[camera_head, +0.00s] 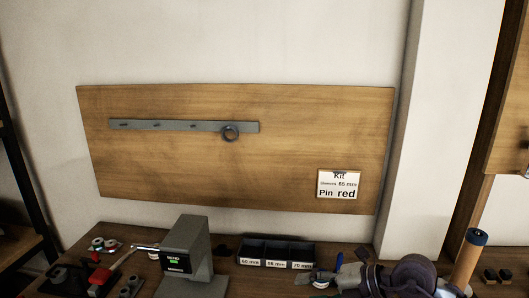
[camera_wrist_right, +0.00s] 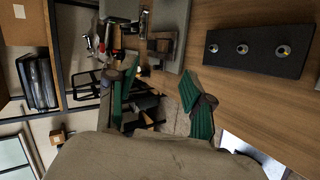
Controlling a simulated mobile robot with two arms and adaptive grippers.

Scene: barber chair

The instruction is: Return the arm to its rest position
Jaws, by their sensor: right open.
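My right gripper (camera_wrist_right: 157,98) shows in the right wrist view. Its two green-padded fingers stand well apart, with nothing held between them. Past the fingers I see floor and dark clutter that I cannot name. In the head view, dark rounded parts stand at the lower right edge of the bench; I cannot tell whether they belong to my arm. My left gripper does not show in either view.
A bench carries a grey device (camera_head: 186,258) with a green display, a black labelled bin row (camera_head: 276,251) and an orange-brown cylinder (camera_head: 469,260). A wooden wall board (camera_head: 290,160) holds a grey rail (camera_head: 185,126), a ring (camera_head: 230,132) and a kit card (camera_head: 339,185). A black block (camera_wrist_right: 259,48) has three round sockets.

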